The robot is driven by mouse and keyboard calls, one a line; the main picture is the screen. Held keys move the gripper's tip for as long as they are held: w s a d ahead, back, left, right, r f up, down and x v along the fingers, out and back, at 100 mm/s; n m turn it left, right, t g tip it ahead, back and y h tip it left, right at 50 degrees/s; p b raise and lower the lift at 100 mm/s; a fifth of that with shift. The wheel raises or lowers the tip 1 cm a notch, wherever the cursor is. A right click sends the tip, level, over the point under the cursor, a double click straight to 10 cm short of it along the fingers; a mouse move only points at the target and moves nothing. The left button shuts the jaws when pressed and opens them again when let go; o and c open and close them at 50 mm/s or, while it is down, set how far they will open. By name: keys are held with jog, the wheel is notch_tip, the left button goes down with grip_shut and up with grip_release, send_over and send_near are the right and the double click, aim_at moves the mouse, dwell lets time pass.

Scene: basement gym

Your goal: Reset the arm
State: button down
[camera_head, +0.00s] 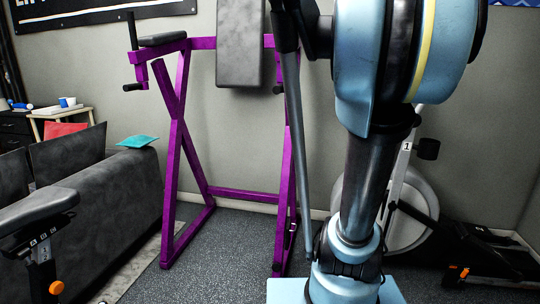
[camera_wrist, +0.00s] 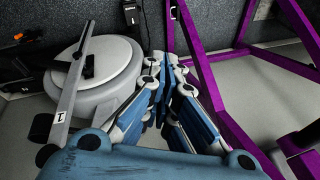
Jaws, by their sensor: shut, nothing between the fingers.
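My arm (camera_head: 375,90), with light blue and dark links, rises through the right half of the head view and runs out of the top of the picture. My gripper (camera_wrist: 170,66) shows in the wrist view, its blue and white fingers drawn together at the tips. It is shut and holds nothing. I cannot make out the gripper in the head view.
A purple exercise frame (camera_head: 174,150) stands near the wall, left of my arm; it also shows in the wrist view (camera_wrist: 210,100). A white-disc exercise machine (camera_head: 412,200) stands behind my arm. A grey sofa (camera_head: 105,195) is left. Dark floor (camera_head: 225,250) lies clear between.

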jog(key=s+a+f+n, duration=0.2)
jog(key=s+f, duration=0.4)
jog(key=f, duration=0.3)
jog(key=s+a+f+n+g, duration=0.1)
jog(key=s+a+f+n, duration=0.1)
jog(key=s+f, duration=0.5)
jog(key=s+a+f+n+h, duration=0.1)
jog(key=s+f, duration=0.5)
jog(key=f, duration=0.7)
jog(key=shift+s+a+f+n+g, duration=0.2)
jog(key=shift+s+a+n+g, duration=0.1)
jog(key=shift+a+n, duration=0.75)
